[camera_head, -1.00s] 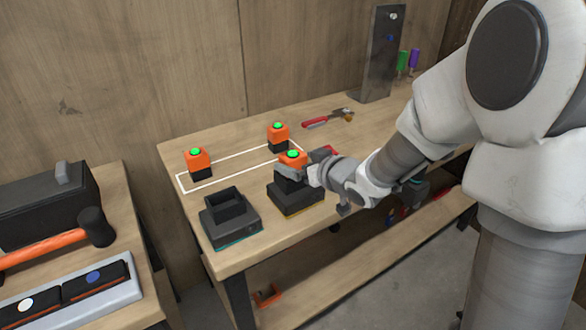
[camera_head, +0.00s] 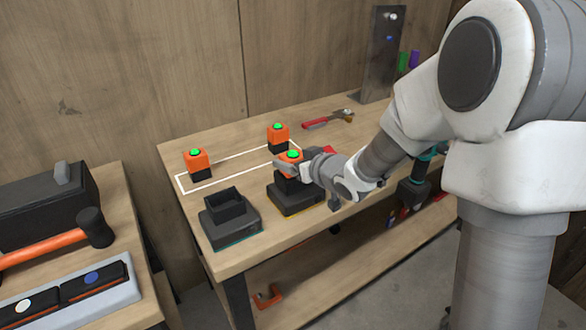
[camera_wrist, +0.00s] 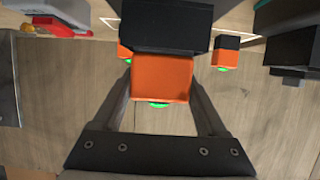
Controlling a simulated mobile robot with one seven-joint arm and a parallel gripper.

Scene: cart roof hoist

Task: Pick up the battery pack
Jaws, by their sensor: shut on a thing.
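An orange and black battery pack with a green light (camera_head: 290,162) is at the black charger with a yellow edge (camera_head: 296,198). My gripper (camera_head: 286,170) is shut on this pack, and its fingers lie on both sides of the orange part in the wrist view (camera_wrist: 161,82). I cannot tell whether the pack is still seated in the charger. Two similar packs stand on the bench by the white outline, a left pack (camera_head: 197,161) and a back pack (camera_head: 278,135), both with green lights.
An empty black charger with a teal edge (camera_head: 230,219) stands at the bench's front left. Red-handled pliers (camera_head: 328,119) lie behind, near a grey metal stand (camera_head: 380,55). A second bench at left holds a hammer (camera_head: 45,246), a black case (camera_head: 45,205) and a grey tray (camera_head: 130,290).

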